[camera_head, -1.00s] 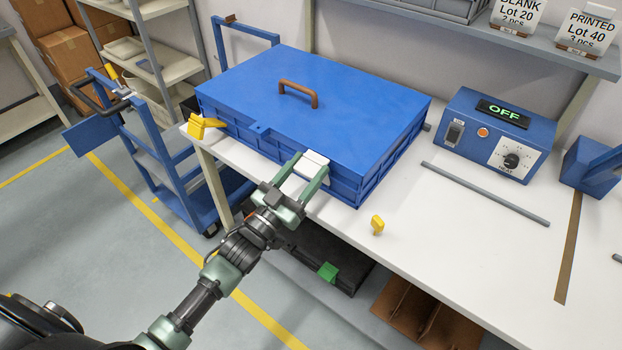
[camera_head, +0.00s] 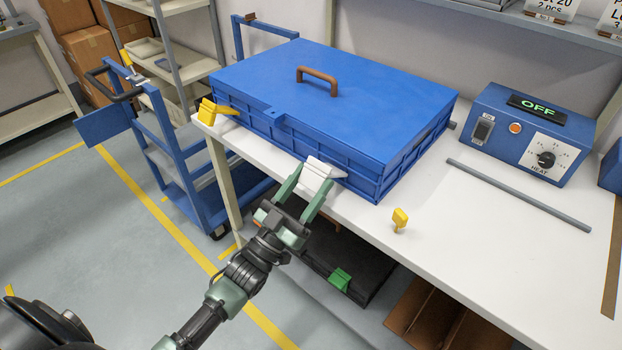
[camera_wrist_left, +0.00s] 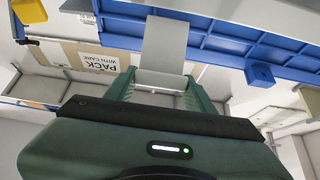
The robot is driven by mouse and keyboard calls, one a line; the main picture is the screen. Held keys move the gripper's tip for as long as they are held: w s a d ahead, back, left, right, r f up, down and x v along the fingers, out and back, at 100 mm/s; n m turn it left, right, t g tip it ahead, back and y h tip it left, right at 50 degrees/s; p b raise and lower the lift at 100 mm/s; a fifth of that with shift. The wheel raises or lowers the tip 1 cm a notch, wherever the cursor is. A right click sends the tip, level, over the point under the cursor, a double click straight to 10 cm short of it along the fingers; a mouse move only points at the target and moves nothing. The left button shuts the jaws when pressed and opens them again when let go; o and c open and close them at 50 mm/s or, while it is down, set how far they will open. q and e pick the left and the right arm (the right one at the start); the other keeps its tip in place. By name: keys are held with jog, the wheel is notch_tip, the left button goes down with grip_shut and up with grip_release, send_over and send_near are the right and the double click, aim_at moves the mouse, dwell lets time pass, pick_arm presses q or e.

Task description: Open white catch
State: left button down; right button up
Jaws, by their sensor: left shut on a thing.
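The blue case (camera_head: 345,95) lies closed on the white bench, with a brown handle (camera_head: 317,80) on its lid. The white catch (camera_head: 321,169) is at the case's front side, near its right front corner, tilted outward and down from the lid. My left gripper (camera_head: 308,188) is shut on the white catch, with its two green fingers on either side. In the left wrist view the catch (camera_wrist_left: 164,47) runs up from between the fingertips. A yellow catch (camera_head: 213,110) sticks out at the case's left front corner. My right gripper is not in view.
A yellow knob (camera_head: 400,218) stands near the bench's front edge. A control box (camera_head: 527,135) reading OFF and a grey rod (camera_head: 517,194) are to the right. A blue cart (camera_head: 160,150) stands left of the bench (camera_head: 480,240).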

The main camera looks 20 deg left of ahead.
pick_arm(q)
jog(key=shift+f, duration=0.65)
jog(key=c, duration=0.5)
grip_release()
jog(key=shift+w+d, duration=0.1)
jog(key=shift+w+r, duration=0.1)
jog(key=shift+w, duration=0.05)
jog(key=b+v, duration=0.1)
jog(key=v, duration=0.7)
jog(key=shift+r+b, duration=0.15)
jog(key=shift+b, duration=0.2)
